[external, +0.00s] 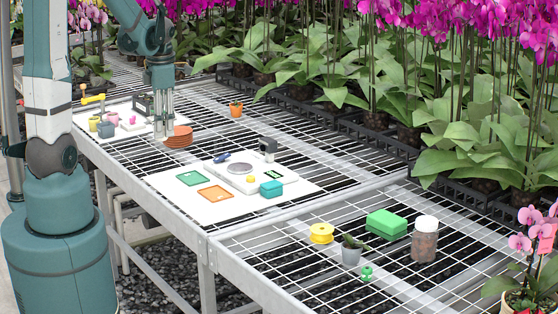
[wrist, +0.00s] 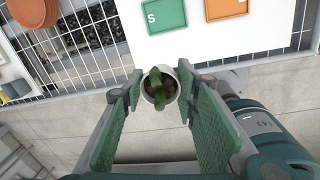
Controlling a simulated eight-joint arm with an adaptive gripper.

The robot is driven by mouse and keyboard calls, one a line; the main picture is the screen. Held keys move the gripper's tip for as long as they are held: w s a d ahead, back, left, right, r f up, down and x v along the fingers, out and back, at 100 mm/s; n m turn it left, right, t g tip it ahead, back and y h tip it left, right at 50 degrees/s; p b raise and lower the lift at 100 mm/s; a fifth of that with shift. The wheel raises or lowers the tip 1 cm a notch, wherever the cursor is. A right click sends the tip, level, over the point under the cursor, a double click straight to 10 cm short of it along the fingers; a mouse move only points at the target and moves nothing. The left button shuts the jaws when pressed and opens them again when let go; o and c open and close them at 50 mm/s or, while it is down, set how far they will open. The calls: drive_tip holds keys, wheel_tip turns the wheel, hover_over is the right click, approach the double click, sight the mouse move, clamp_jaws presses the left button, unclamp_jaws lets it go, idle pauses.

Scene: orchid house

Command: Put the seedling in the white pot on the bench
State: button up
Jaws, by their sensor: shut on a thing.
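My gripper (external: 163,132) hangs with its fingers downward near the bench's front edge, close to the orange saucers. In the wrist view its two green pads (wrist: 160,86) are shut on a small white pot (wrist: 174,82). The pot holds dark soil and a green-leaved seedling (wrist: 157,82). It is seen from above, over the bench's front edge in the picture, with paving below. I cannot make out this pot in the external view. The wire-mesh bench (external: 272,138) runs across the external view; how high the pot hangs above it is unclear.
Orange saucers (external: 179,136) stand beside the gripper. A white sheet (external: 228,208) bears green and orange cards, a scale and a teal box. A grey pot with a plant (external: 351,256), yellow spool (external: 321,233), green box (external: 386,224) and jar (external: 424,244) stand nearer. Bare mesh lies between.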

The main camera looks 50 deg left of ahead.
sight(164, 139)
drive_tip(key=shift+w+f, duration=0.15)
drive_tip(key=shift+f, duration=2.25)
drive_tip(key=shift+f+b, duration=0.8)
drive_tip(key=shift+f, duration=2.1)
drive_tip(key=shift+f, duration=0.1)
drive_tip(key=shift+f+b, duration=0.6)
drive_tip(key=shift+f, duration=1.4)
drive_tip(key=shift+f, duration=0.2)
drive_tip(key=o, duration=0.9)
